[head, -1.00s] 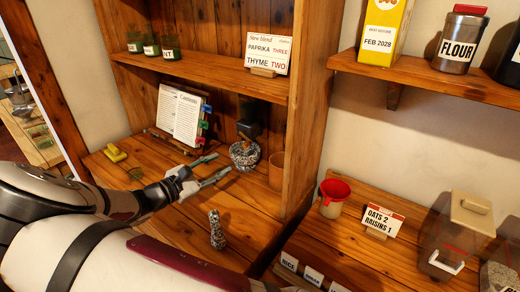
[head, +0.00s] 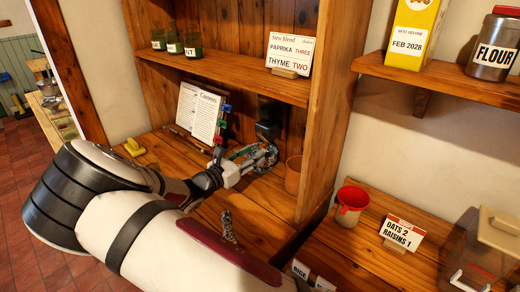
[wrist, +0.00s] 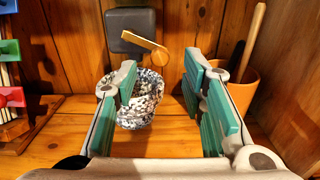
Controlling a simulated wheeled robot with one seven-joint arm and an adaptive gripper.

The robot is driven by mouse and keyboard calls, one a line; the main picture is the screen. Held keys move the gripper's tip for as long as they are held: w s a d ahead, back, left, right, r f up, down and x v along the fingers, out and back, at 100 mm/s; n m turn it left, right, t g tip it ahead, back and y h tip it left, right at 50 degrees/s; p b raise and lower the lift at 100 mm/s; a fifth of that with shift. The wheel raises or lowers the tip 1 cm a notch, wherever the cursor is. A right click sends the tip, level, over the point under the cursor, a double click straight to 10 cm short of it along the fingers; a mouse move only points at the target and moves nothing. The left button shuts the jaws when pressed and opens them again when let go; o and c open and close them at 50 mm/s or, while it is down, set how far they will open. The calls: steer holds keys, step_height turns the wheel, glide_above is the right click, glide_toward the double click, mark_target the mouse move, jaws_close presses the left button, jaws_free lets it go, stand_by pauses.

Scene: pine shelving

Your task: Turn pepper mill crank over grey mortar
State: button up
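The speckled grey mortar (wrist: 142,100) stands on the wooden counter at the back of the shelf bay; in the head view (head: 268,153) my gripper partly covers it. The dark, boxy pepper mill (wrist: 133,30) is above and behind the mortar, with a brass crank arm (wrist: 143,40) ending in a round knob (wrist: 161,57). My gripper (wrist: 160,72) is open and empty, its green-padded fingers either side of the view. The knob appears between the fingertips and beyond them; I cannot tell any contact. In the head view my gripper (head: 253,160) is right at the mortar.
A terracotta pot (wrist: 240,88) with a wooden stick stands close right of my gripper. An open book (head: 200,113) with coloured tabs (wrist: 10,72) stands left. A speckled pestle (head: 228,226) stands in front. A shelf with jars (head: 175,48) hangs above.

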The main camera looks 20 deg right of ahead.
steer(key=shift+x, duration=2)
steer(key=shift+c, duration=0.4)
jaws_close()
